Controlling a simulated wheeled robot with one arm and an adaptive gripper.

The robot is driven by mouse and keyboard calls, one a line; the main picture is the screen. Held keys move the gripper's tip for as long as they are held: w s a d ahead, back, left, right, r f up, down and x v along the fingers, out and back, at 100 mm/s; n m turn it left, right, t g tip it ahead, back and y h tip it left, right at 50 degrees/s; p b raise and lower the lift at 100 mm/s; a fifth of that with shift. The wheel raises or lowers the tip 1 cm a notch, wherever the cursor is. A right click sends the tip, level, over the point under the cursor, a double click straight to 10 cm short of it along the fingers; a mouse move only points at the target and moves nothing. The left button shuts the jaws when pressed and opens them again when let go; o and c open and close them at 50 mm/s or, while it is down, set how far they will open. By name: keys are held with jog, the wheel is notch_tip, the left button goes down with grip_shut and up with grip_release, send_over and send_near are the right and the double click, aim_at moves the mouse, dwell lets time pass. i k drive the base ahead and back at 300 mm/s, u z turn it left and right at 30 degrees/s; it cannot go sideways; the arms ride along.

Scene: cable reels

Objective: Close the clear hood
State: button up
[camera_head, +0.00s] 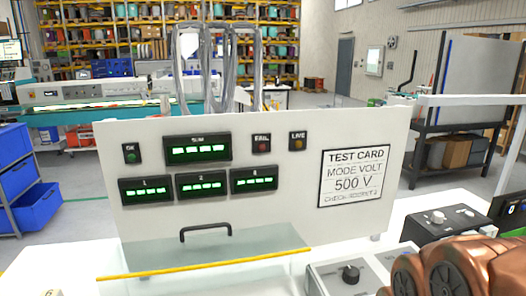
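The clear hood (215,249) is a see-through panel at the lower middle of the head view, in front of a white test panel (280,190). A yellow strip (205,264) runs along its near edge, slanting up to the right. A black bar handle (206,232) shows just above the clear area; I cannot tell whether it is fixed to the hood or the panel behind. The hood's hinge and how far open it stands cannot be made out. Copper-coloured rounded links of my arm fill the lower right corner. My gripper is not in view.
The white panel carries green displays, small lamps and a "TEST CARD" sign (354,178) reading 500 V. A grey box with a black knob (351,274) and a dark knob box (446,222) stand to the right. Blue bins (36,205) are at left.

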aim_at(183, 230)
jog(key=u, duration=0.2)
jog(key=k, duration=0.5)
jog(key=u, duration=1.65)
jog(key=i, duration=0.8)
jog(key=z, duration=0.55)
